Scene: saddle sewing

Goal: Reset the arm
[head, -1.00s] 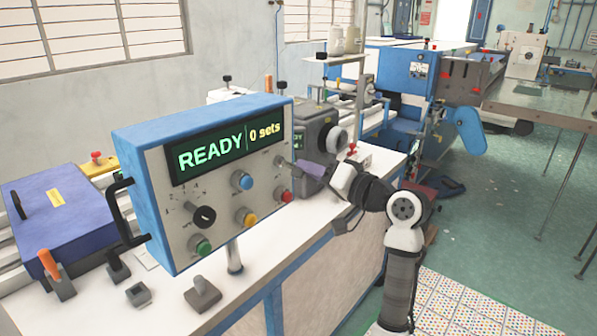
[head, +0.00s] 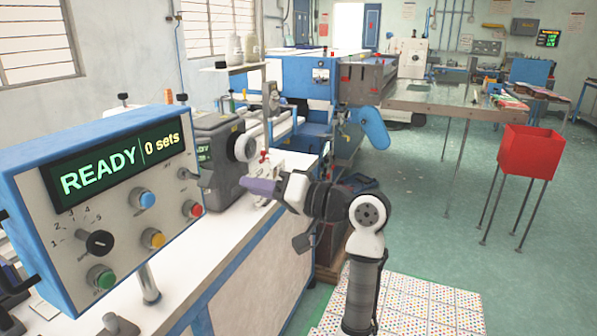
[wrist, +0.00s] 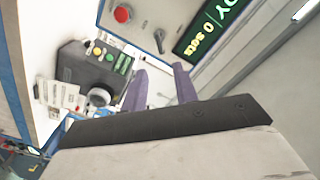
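My gripper (head: 262,187) is at the end of my arm, in the middle of the head view, pointing left toward the control box. In the wrist view its two purple fingers (wrist: 160,88) stand apart with nothing between them. The blue-edged control box (head: 110,200) is at the left of the head view, reading "READY | 0 sets", with a black dial and several coloured buttons. It also shows at the top of the wrist view (wrist: 142,22), beyond the fingertips. The gripper is apart from the box.
A blue machine (head: 305,95) stands farther back. A red bin (head: 531,152) on thin legs is at the right. Green floor (head: 430,220) is open between them.

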